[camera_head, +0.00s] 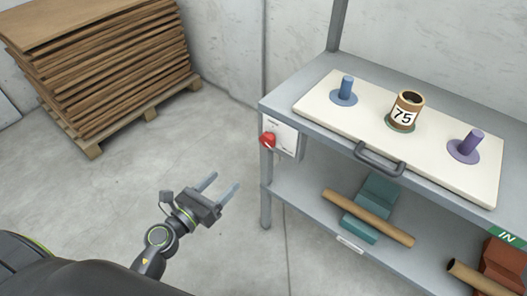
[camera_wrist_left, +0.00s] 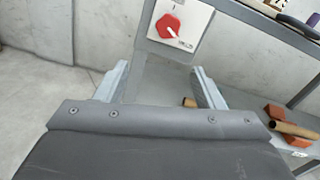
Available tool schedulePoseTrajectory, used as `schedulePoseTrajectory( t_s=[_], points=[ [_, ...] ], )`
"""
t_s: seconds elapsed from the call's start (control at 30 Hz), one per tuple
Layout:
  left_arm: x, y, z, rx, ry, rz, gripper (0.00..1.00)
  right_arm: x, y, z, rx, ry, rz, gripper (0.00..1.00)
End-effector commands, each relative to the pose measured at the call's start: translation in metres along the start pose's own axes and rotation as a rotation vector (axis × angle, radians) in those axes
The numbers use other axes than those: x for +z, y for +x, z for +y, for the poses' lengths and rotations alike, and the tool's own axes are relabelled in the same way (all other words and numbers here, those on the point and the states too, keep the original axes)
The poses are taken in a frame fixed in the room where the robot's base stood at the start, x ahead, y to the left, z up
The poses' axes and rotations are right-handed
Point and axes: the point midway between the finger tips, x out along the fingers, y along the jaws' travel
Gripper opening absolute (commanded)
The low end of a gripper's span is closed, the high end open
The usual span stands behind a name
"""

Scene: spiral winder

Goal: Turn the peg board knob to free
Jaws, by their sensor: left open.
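The red knob (camera_head: 267,140) sits on a white plate (camera_head: 284,137) fixed to the left end of the shelf unit, below the peg board. In the left wrist view the red knob (camera_wrist_left: 169,27) is near the top centre, with a white pointer mark toward its lower right; the plate's small print is too small to read. My left gripper (camera_head: 217,182) is open and empty, lower left of the knob and apart from it. In the left wrist view its two fingers (camera_wrist_left: 158,83) stand wide apart below the knob. My right gripper is not in view.
The white peg board (camera_head: 345,117) carries a blue peg (camera_head: 346,87), a tube marked 75 (camera_head: 404,111) and a purple peg (camera_head: 469,144). A grey handle (camera_head: 379,160) juts from its front. Brown tubes (camera_head: 368,217) lie on the lower shelf. Stacked boards (camera_head: 105,65) stand at left. The floor between is clear.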

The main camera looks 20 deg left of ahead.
Motion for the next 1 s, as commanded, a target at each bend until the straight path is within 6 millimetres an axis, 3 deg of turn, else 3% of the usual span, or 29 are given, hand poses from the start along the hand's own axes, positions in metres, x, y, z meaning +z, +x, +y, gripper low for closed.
schedulePoseTrajectory(
  t_s=[0.17, 0.37, 0.67, 1.0],
  points=[
    [0.011, 0.003, -0.010, -0.032, 0.127, -0.016, 0.62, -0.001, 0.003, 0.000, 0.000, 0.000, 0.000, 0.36],
    [0.015, 0.026, -0.012, -0.033, 0.131, -0.018, 0.62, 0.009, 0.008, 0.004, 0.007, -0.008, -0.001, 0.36],
    [0.015, 0.088, -0.014, -0.033, 0.128, -0.018, 0.62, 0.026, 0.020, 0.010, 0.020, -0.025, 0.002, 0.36],
    [0.013, 0.152, -0.015, -0.032, 0.126, -0.016, 0.62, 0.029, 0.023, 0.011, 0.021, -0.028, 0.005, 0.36]
  ],
)
